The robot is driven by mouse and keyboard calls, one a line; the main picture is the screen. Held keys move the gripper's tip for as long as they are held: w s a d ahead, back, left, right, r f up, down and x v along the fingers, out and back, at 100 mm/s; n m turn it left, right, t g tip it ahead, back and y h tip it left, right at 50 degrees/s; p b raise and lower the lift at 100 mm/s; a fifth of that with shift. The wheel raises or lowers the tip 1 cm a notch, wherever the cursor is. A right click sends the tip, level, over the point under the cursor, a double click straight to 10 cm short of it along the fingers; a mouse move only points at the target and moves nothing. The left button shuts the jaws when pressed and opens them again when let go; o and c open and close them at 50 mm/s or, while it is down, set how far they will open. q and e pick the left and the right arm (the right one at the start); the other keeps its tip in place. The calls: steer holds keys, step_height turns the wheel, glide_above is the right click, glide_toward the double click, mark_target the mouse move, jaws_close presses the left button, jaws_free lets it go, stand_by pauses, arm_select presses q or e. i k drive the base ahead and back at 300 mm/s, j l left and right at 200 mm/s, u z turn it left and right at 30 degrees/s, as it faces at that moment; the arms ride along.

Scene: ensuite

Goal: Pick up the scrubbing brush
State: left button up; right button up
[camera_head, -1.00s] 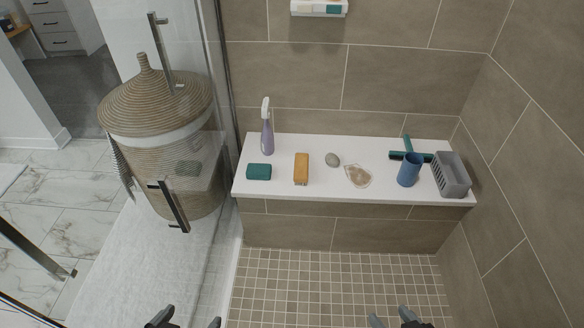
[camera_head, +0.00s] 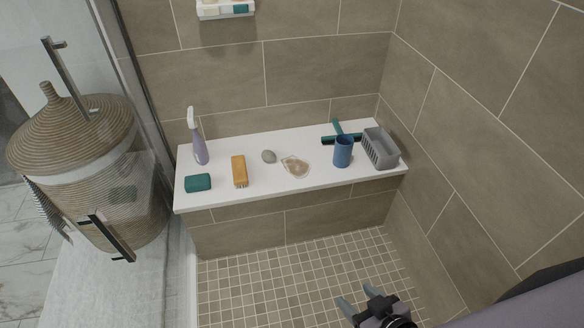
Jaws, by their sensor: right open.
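The scrubbing brush (camera_head: 239,169) has an orange-brown block with pale bristles showing at its near lower end. It lies on the white bench top (camera_head: 222,195), left of the middle. My right gripper (camera_head: 355,294) is open and empty at the lower right, over the tiled shower floor, in front of the bench and well apart from the brush. My left gripper is out of view.
On the bench are a teal block (camera_head: 198,183), a purple spray bottle (camera_head: 200,142), a grey stone (camera_head: 268,156), a shell-shaped dish (camera_head: 295,167), a blue cup (camera_head: 343,151), a teal squeegee (camera_head: 338,131) and a grey basket (camera_head: 381,149). A glass door with handle (camera_head: 108,236) stands left.

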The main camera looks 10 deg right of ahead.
mark_target(240, 174)
steer(key=i+l, duration=0.4)
steer(key=i, duration=0.2)
steer(key=i+l, duration=0.4)
steer(key=i, duration=0.25)
steer(key=i+u, duration=0.15)
steer(key=u, duration=1.45)
